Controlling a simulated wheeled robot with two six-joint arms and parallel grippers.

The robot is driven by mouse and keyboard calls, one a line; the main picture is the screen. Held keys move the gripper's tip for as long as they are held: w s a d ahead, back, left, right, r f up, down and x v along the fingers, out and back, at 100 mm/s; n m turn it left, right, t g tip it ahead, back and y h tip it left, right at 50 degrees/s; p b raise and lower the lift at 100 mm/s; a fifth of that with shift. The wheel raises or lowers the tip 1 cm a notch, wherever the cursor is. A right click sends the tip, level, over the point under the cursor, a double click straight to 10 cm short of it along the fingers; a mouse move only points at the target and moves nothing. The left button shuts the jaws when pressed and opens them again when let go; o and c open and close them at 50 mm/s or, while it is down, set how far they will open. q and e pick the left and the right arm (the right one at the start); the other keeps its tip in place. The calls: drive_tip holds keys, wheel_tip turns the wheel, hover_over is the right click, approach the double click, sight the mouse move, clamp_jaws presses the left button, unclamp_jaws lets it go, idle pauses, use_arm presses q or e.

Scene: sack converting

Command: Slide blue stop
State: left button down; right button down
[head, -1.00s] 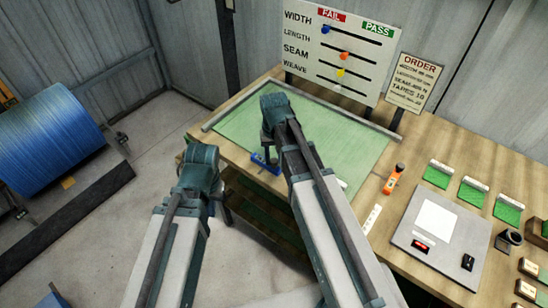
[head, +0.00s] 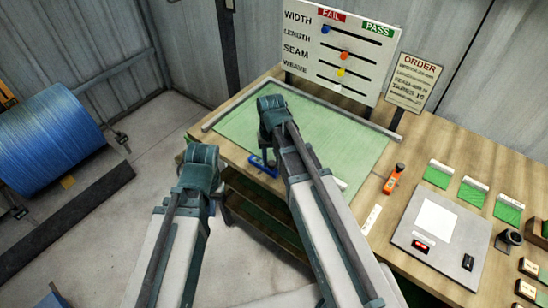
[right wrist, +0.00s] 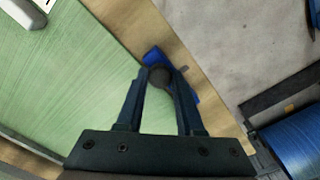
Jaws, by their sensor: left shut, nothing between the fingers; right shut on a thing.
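The blue stop (head: 262,167) sits at the front edge of the green sheet (head: 330,145) on the bench. In the right wrist view the blue stop (right wrist: 153,57) has a dark round knob (right wrist: 160,76) between my fingertips. My right gripper (right wrist: 161,76) is shut on that knob; in the head view its wrist hides part of it (head: 268,156). My left gripper (head: 226,212) hangs off the bench's front edge, shut and empty, mostly hidden by its own wrist.
A board (head: 312,62) with coloured sliding beads stands behind the sheet, beside an order card (head: 414,82). An orange tube (head: 393,180), a grey device (head: 408,235) and green samples lie to the right.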

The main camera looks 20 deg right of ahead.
drive_tip(key=s+a, duration=0.2)
drive_tip(key=shift+a, duration=0.3)
drive_tip(key=c, duration=0.5)
unclamp_jaws()
drive_tip(key=shift+r, duration=0.1)
drive_tip(key=shift+r+p, duration=0.45)
drive_tip(key=shift+p, duration=0.1)
wheel_tip(320, 180, up, 13)
drive_tip(key=p, duration=1.2)
drive_tip(key=shift+f+p, duration=0.15)
drive_tip(key=shift+p, duration=0.2)
